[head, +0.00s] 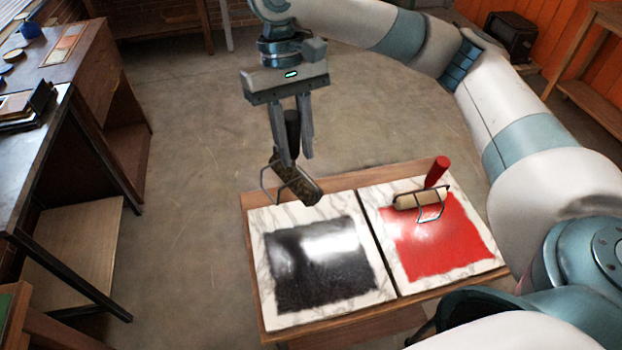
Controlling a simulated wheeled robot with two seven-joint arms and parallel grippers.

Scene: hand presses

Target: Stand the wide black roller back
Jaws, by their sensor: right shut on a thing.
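My right gripper (294,156) points down, its two fingers shut on the dark handle of the wide black roller (300,186). The roller hangs below the fingers with its wire frame to the left, over or just past the far left edge of the low table. The exact gap to the table is hard to tell. A black ink patch (318,265) lies on the left marbled slab (259,302). My left gripper is out of view.
A second roller (420,200) with a red handle rests on the right slab (488,258), which bears red ink. A wooden bench with a shelf (75,240) stands at the left. The concrete floor (190,160) between is clear.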

